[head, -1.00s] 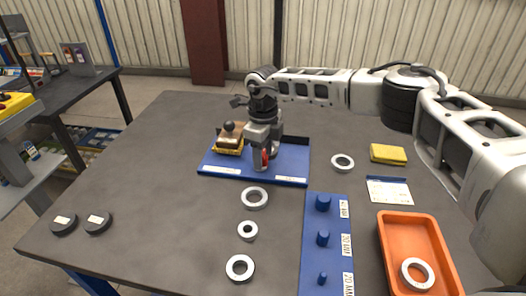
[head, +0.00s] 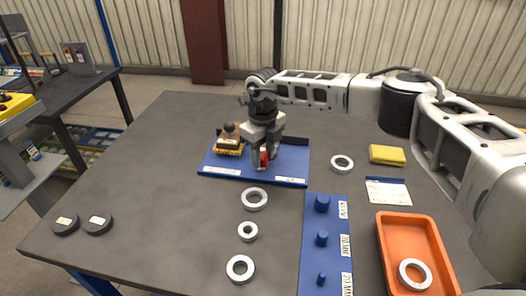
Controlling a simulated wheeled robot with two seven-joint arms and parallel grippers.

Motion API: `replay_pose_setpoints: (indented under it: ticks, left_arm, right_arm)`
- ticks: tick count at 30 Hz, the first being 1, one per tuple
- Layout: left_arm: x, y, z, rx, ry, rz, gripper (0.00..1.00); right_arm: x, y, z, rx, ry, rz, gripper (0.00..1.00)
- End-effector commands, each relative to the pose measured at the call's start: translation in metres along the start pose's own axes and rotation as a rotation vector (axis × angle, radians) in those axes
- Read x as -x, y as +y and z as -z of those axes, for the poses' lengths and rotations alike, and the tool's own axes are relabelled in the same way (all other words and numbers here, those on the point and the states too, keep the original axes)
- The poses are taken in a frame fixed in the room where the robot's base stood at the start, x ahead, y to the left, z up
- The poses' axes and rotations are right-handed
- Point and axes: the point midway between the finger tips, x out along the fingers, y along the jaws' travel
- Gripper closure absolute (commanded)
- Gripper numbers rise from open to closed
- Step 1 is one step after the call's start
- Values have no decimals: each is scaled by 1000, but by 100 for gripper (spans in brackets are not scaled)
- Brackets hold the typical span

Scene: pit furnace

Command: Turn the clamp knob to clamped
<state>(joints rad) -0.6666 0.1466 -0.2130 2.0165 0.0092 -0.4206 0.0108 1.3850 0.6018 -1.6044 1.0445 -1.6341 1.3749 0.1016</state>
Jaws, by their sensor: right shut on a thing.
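A blue base plate (head: 217,170) with labels along its front edge lies at the back middle of the table. The clamp knob (head: 264,158), of which a red part shows, stands on this plate. My right gripper (head: 263,165) points down over the plate and is shut on the knob. Its fingers hide most of the knob, so I cannot read its setting. A brush-like block with yellow bristles and a dark round knob (head: 229,141) sits on the plate's left part. My left gripper is not in view.
Several grey rings lie on the table, one just in front of the plate (head: 255,199). A blue peg board (head: 312,260), an orange tray (head: 391,262) and a yellow sponge (head: 387,154) are at the right. Two black discs (head: 97,223) lie front left. The table's left middle is clear.

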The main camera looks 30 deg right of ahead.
Motion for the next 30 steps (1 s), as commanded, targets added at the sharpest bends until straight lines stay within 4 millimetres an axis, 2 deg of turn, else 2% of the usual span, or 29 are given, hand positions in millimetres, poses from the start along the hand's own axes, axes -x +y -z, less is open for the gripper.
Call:
replay_pose_setpoints:
  ticks: [13,30]
  left_arm:
    - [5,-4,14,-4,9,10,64]
    - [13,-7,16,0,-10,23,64]
  right_arm:
    - [4,-1,-1,-427,-3,0,87]
    - [4,-2,-1,-970,-5,0,87]
